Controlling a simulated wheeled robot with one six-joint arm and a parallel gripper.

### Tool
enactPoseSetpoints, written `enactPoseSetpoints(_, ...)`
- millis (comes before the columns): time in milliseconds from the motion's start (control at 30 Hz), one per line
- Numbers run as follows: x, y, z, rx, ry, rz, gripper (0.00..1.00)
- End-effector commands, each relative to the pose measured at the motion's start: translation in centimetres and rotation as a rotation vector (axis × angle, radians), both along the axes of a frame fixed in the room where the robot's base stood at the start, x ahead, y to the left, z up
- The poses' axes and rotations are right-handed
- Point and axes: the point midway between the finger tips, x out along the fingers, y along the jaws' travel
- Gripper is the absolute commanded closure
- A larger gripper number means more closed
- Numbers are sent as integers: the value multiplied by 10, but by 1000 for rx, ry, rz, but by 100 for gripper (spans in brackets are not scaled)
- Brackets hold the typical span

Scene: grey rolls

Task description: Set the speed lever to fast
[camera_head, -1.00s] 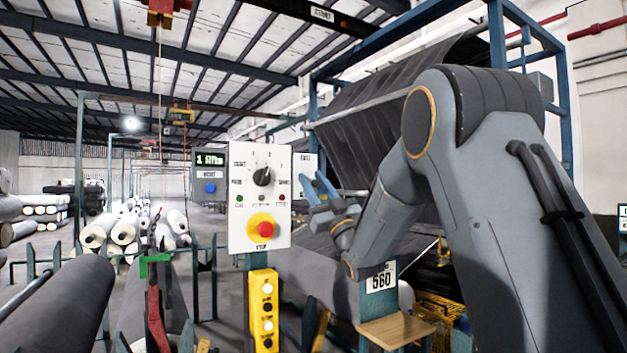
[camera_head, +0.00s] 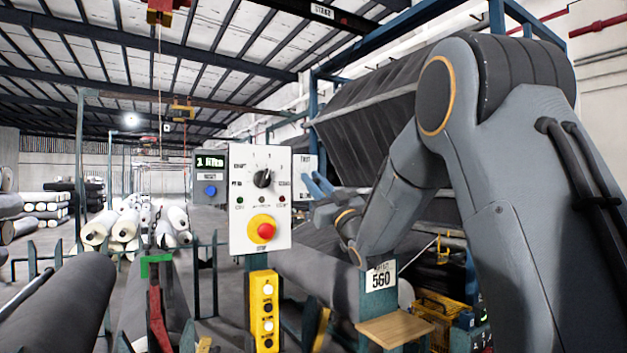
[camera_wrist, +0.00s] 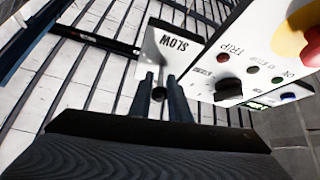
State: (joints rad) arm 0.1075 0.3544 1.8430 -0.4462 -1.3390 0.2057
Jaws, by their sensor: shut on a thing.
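The speed lever's white plate shows behind the control box in the head view (camera_head: 304,163), with a label that seems to read FAST at its top. In the wrist view the plate (camera_wrist: 160,42) shows the word SLOW, seen at an angle. The lever's dark round end (camera_wrist: 158,94) lies between my two fingers in the wrist view. My gripper (camera_wrist: 162,86) is shut on it. In the head view my gripper (camera_head: 318,186) has blue fingers over the plate's right edge, and the lever itself cannot be made out there.
The white control box (camera_head: 260,198) with a black dial and red stop button stands just left of my gripper. A yellow button box (camera_head: 263,310) hangs below it. A small wooden shelf (camera_head: 395,329) is below my arm. Dark fabric (camera_head: 365,135) hangs behind.

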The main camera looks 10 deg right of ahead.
Motion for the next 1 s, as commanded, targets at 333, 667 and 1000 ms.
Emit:
enactPoseSetpoints(333, -3, -1, 17, -86, 247, -2, 100)
enactPoseSetpoints(667, -1, 0, 24, -143, 409, -1, 100)
enactPoseSetpoints(1000, 1, 1, 27, -175, 503, 0, 100)
